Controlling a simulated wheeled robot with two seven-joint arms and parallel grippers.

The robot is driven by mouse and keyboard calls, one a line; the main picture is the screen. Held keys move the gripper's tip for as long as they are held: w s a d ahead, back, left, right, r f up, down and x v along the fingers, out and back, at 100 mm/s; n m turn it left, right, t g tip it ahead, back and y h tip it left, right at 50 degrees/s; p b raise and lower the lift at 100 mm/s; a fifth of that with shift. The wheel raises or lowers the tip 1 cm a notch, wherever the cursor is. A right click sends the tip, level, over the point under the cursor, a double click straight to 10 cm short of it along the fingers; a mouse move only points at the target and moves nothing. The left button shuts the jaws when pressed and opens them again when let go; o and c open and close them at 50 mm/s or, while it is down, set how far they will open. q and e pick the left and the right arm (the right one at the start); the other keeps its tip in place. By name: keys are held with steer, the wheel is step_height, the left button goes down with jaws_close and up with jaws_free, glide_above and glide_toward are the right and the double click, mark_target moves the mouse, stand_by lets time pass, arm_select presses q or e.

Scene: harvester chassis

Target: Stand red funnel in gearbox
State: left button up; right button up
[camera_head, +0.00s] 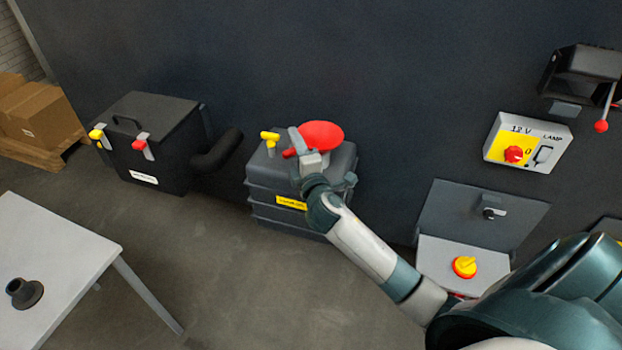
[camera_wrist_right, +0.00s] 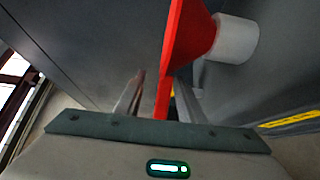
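The red funnel (camera_head: 322,135) is at the top of the grey gearbox (camera_head: 262,176), with its wide mouth facing up. In the right wrist view the funnel (camera_wrist_right: 184,45) narrows towards a pale cylinder (camera_wrist_right: 238,38); its lower end is hidden there, so how deep it sits I cannot tell. My right gripper (camera_head: 298,143) is at the funnel's left edge. Its fingers (camera_wrist_right: 160,95) are apart, with the funnel's red edge between them and a gap beside the left finger. My left gripper is not in view.
A yellow-topped handle (camera_head: 270,137) stands on the gearbox just left of my right gripper. A black box (camera_head: 148,148) with a bent hose (camera_head: 218,152) is further left. A table (camera_head: 62,262) holds a dark flanged part (camera_head: 24,293). A switch panel (camera_head: 528,143) hangs right.

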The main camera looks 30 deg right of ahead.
steer(key=b+v, duration=0.3)
steer(key=v, duration=1.2)
steer(key=shift+b, duration=0.3)
steer(key=shift+d+f, duration=0.1)
steer(key=shift+f, duration=0.05)
step_height(320, 180, down, 33)
steer(key=s+m+g+y, duration=0.2)
steer(key=m+g, duration=0.1)
steer(key=g, duration=0.3)
steer(key=s+a+f+m+g+y, duration=0.1)
steer(key=s+f, duration=0.3)
steer(key=f, duration=0.3)
steer(key=s+a+f+m+g, duration=0.1)
steer(key=s+f+g, duration=0.15)
steer(key=f, duration=0.45)
steer(key=s+a+f+m+g, duration=0.1)
steer(key=s+f+m+g, duration=0.2)
steer(key=s+f, duration=1.2)
steer(key=s+f+m+g, duration=0.1)
steer(key=s+f, duration=0.1)
steer(key=s, duration=0.6)
steer(key=s+a+f+m+g+y, duration=0.1)
steer(key=s+f+m, duration=0.1)
steer(key=s, duration=0.6)
steer(key=s+a+f+m+g, duration=0.1)
steer(key=s+f, duration=0.3)
steer(key=s, duration=0.4)
steer(key=shift+a+f+m+g, duration=0.2)
steer(key=shift+a+m+g, duration=0.05)
steer(key=shift+m+g, duration=0.2)
